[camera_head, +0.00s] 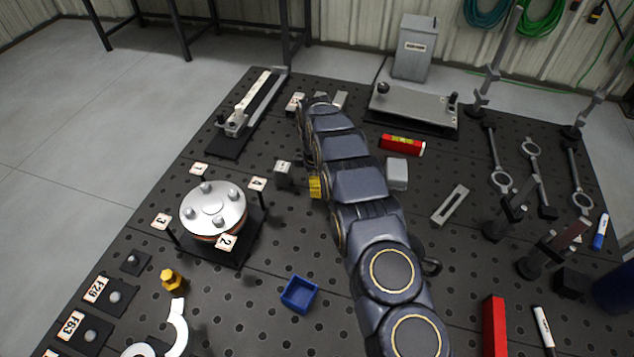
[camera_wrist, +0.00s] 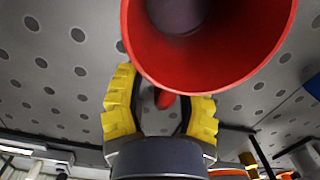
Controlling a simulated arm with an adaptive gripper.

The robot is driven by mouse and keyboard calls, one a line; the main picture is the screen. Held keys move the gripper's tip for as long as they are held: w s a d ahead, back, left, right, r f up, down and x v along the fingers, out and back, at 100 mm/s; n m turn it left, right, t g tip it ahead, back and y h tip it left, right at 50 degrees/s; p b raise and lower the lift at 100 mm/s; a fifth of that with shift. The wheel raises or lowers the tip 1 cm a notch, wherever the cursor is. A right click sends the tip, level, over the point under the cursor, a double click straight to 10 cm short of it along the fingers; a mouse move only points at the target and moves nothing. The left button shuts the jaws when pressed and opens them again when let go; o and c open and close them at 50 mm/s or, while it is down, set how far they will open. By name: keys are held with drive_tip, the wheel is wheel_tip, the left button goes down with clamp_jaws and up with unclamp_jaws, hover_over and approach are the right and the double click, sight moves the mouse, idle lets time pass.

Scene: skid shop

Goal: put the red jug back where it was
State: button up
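The red jug (camera_wrist: 250,62) fills the top of the wrist view, and I look into its round open mouth. A small red part (camera_wrist: 165,99), which looks like its handle, shows below the rim between my fingers. My gripper (camera_wrist: 162,92) has its two yellow fingers spread, with gaps visible on both sides of that red part. In the head view only a bit of a yellow finger (camera_head: 315,187) shows beside my arm. The jug is hidden behind my arm there. I cannot tell whether the jug touches the bench.
The perforated bench (camera_head: 255,337) is crowded. A flange assembly (camera_head: 213,208) stands left, a blue tray (camera_head: 299,294) in front, and a grey block (camera_head: 283,174) close to my gripper. A red level (camera_head: 402,145) and a slotted bar (camera_head: 450,205) lie right of my arm.

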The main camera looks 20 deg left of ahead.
wheel_tip(320, 180, up, 12)
drive_tip(key=shift+a, duration=0.4)
drive_tip(key=shift+r, duration=0.15)
